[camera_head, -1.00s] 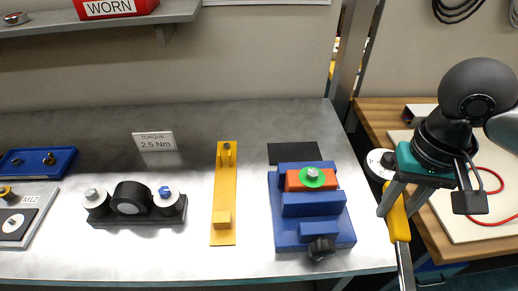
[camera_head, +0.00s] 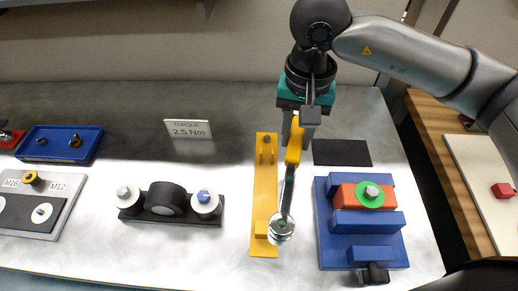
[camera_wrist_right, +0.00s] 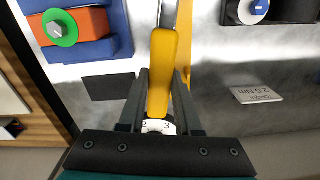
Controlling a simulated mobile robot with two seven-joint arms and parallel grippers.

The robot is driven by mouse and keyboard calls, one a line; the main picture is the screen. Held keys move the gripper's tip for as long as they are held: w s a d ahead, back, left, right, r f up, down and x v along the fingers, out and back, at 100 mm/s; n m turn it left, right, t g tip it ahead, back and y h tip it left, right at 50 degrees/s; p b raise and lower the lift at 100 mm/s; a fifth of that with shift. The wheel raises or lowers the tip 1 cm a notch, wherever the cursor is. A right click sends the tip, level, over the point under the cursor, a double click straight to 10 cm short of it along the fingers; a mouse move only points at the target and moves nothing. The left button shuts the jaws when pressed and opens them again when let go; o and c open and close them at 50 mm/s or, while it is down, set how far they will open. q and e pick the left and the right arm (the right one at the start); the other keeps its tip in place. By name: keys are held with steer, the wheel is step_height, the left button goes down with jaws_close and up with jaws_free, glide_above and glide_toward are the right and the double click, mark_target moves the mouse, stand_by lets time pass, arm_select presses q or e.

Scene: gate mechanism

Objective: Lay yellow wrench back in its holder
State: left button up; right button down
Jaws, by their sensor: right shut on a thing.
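My right gripper (camera_head: 299,124) is shut on the yellow handle of the wrench (camera_head: 294,142). The wrench's silver shaft points toward the front of the bench, with its round head (camera_head: 281,229) close to the front block of the holder. The yellow holder (camera_head: 265,190) is a long narrow strip with a post at the back and a block at the front. The wrench appears above and slightly right of it; the exact height is unclear. In the right wrist view, the handle (camera_wrist_right: 162,75) lies between my fingers (camera_wrist_right: 157,105). My left gripper is not in view.
A blue fixture (camera_head: 334,248) with an orange block and green ring stands right of the holder. A black stand with white-collared pieces (camera_head: 166,203) is to the left. A torque sign (camera_head: 188,129) stands behind it. A black pad (camera_head: 341,152) lies behind the fixture.

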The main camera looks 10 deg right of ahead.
steer(key=shift+w+a+m+p, duration=0.35)
steer(key=shift+a+m, duration=0.1)
steer(key=shift+m, duration=0.55)
steer(key=a+f+m+p, duration=0.1)
steer(key=f+m+p, duration=0.1)
steer(key=m, duration=0.8)
steer(key=a+f+m+p, duration=0.2)
steer(key=f+m, duration=0.3)
steer(key=m, duration=0.6)
steer(key=a+f+m+p, duration=0.1)
steer(key=f+m+p, duration=0.1)
steer(key=m, duration=0.9)
steer(key=shift+s+a+f, duration=0.2)
steer(key=shift+s+f, duration=0.2)
steer(key=shift+f, duration=0.5)
